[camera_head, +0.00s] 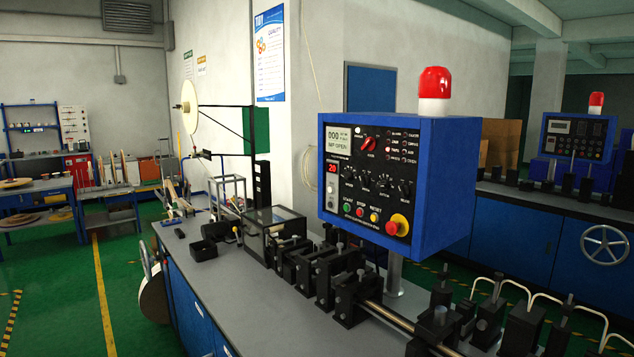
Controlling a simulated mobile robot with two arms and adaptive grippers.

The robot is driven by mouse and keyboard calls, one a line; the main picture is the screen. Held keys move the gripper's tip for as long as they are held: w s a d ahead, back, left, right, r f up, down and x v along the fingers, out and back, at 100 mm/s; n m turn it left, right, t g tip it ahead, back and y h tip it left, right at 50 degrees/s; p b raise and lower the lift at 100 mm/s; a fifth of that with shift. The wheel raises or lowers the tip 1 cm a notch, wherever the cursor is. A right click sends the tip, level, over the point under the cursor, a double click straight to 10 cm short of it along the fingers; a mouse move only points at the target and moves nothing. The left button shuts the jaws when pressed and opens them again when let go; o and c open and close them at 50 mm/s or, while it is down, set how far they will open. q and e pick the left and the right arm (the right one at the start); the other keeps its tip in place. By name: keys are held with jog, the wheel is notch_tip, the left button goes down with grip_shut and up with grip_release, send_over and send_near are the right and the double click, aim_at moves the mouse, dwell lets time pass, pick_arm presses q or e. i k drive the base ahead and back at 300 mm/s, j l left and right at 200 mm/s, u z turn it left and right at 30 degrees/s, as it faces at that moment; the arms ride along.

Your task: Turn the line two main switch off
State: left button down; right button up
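A blue control box (430,180) stands on a post over the near bench, with a red beacon (435,86) on top. Its black panel has a small display, a red rotary knob (369,144) turned at a slant, several black knobs, coloured push buttons and a red mushroom button on a yellow base (397,225). A second blue control box (575,138) with a smaller red beacon stands on the line behind at the right. I cannot read which line either box belongs to, nor tell which control is the main switch. Neither of my grippers is in view.
The near grey bench (200,285) carries black roller blocks (318,270) and a metal rod. A blue cabinet with a handwheel (604,247) stands at right. A white reel (189,105) and shelves are at left. Green floor (60,310) at left is open.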

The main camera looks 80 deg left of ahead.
aim_at(370, 144)
jog(key=u, duration=2.3)
jog(key=k+j+u, duration=0.2)
jog(key=j, duration=0.3)
jog(key=i, duration=0.1)
